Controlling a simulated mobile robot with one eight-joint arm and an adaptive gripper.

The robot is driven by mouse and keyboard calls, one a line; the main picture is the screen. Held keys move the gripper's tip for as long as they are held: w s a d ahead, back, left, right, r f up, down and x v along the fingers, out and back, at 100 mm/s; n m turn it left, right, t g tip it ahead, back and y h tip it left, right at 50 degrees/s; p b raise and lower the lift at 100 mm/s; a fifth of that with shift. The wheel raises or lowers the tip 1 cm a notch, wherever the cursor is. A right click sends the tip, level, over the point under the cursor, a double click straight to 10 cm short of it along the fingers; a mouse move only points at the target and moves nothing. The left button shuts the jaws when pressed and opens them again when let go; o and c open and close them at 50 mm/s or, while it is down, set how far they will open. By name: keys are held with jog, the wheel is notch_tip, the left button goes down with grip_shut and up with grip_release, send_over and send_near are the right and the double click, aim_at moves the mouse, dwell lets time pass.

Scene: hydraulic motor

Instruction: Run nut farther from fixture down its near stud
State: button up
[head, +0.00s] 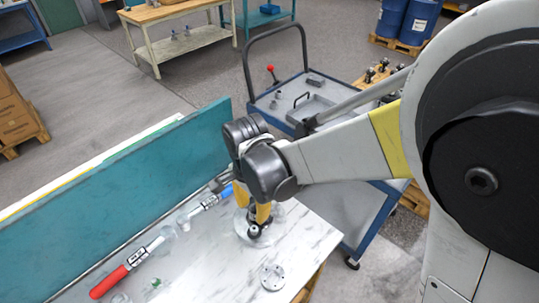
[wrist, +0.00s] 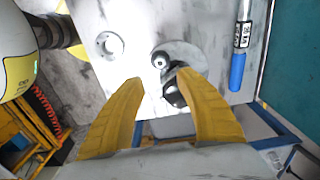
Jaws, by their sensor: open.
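A round grey base (head: 244,232) stands on the pale worktable, with dark fittings on it; it also shows in the wrist view (wrist: 193,52). One dark round piece with a bright centre (wrist: 160,60) looks like a nut on a stud, seen end-on; in the head view it shows just below the fingertips (head: 254,231). A second dark piece (wrist: 174,94) lies close to the right finger in the wrist view and is partly hidden by it. My gripper (wrist: 160,77) is open, its yellow fingers pointing down over the base. I cannot tell whether a finger touches either piece.
A light flange with holes (head: 272,277) lies near the table's front edge. Red-handled (head: 108,283) and blue-handled (head: 226,192) wrenches lie along the teal panel (head: 130,172). A blue cart (head: 300,100) stands behind the table. The tabletop between flange and red wrench is mostly clear.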

aim_at(254, 228)
jog(key=shift+f+b, duration=3.45)
jog(key=shift+f, duration=0.95)
grip_shut()
grip_release()
jog(key=shift+r, duration=0.1)
